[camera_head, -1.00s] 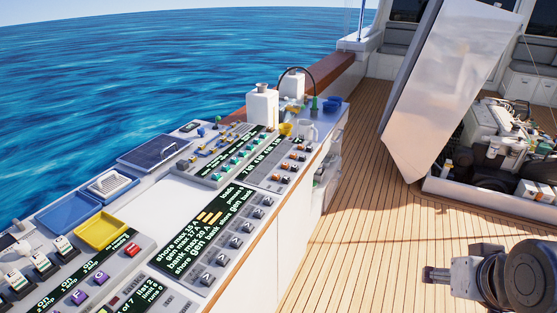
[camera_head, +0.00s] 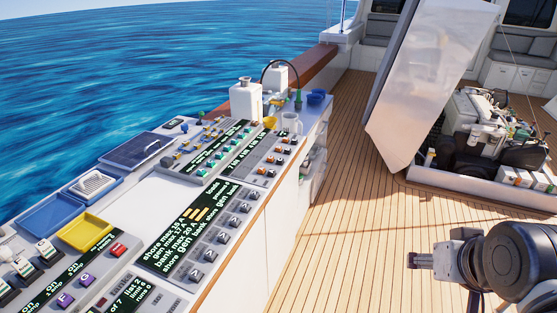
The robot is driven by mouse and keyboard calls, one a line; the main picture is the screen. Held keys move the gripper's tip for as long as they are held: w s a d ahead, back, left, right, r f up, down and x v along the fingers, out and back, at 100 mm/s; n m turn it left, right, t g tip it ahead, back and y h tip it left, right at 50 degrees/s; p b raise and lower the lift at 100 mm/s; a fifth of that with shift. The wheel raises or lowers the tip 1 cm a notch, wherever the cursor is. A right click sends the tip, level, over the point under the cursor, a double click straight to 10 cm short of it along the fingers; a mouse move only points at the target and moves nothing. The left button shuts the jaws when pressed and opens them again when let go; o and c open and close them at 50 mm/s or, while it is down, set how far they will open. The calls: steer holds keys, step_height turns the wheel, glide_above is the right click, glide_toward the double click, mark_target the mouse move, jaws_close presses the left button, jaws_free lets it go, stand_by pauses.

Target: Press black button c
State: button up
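I cannot pick out a black button marked c. The nearest console panel (camera_head: 160,285), at the lower left, has purple buttons marked F (camera_head: 65,299) and G (camera_head: 87,280) and a red button (camera_head: 118,249); its lower part is cut off by the picture edge. Behind it, a panel with a black display (camera_head: 180,232) has a column of grey switches with dark marks (camera_head: 221,236). My gripper (camera_head: 412,261) is at the lower right, over the deck, pointing left, well apart from the console. It touches nothing; whether its fingers are open or shut is unclear.
A yellow tray (camera_head: 85,232) and a blue tray (camera_head: 53,217) lie on the console. A large raised hatch (camera_head: 420,75) and an engine (camera_head: 490,130) are at the right. Deck (camera_head: 345,220) between is clear.

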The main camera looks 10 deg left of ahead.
jaws_close()
stand_by(0.3)
stand_by(1.2)
